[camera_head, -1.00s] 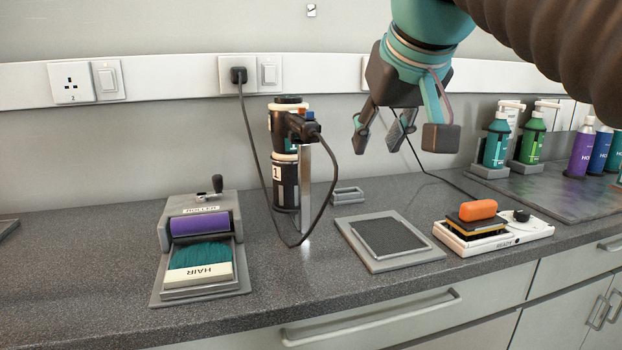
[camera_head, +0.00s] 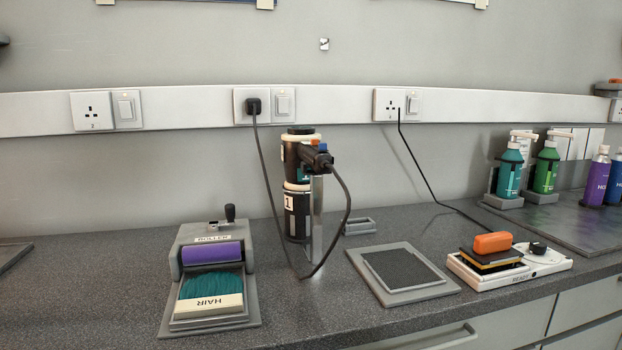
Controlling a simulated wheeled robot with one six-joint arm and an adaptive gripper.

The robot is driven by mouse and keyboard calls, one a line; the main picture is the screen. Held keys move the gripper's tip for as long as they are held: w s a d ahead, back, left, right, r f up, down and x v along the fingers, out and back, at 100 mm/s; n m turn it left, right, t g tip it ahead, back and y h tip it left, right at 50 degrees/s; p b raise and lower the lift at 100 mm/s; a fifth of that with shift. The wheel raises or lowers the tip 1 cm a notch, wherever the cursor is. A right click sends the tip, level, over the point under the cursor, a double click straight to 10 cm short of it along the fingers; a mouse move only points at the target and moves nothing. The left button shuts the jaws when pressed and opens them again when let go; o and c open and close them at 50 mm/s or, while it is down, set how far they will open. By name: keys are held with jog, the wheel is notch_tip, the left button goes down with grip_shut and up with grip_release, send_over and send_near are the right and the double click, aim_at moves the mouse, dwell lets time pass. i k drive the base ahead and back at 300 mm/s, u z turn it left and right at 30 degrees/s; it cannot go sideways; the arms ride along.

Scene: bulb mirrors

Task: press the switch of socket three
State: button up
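A wall rail carries several sockets, each with a rocker switch to its right. The left socket (camera_head: 92,112) is empty, beside its switch (camera_head: 126,109). The middle socket (camera_head: 240,98) holds a black plug (camera_head: 254,106), beside its switch (camera_head: 283,103). The right socket (camera_head: 383,98) has a black cord running from its right side, beside its switch (camera_head: 413,103). Another socket (camera_head: 616,112) is cut off at the right edge. The numbers are too small to read for certain, so I cannot tell which is socket three. My gripper is out of view.
Below the rail, the counter (camera_head: 110,280) holds a hair tool station (camera_head: 210,240), a black dryer on a stand (camera_head: 303,200), a flat grey pad (camera_head: 402,272) and a white device with an orange block (camera_head: 492,243). Bottles (camera_head: 511,168) stand at right. The wall before the switches is clear.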

aim_at(282, 102)
jog(key=z, duration=1.25)
jog(key=k, duration=0.9)
jog(key=u, duration=1.35)
jog(key=i, duration=0.5)
jog(key=u, duration=0.05)
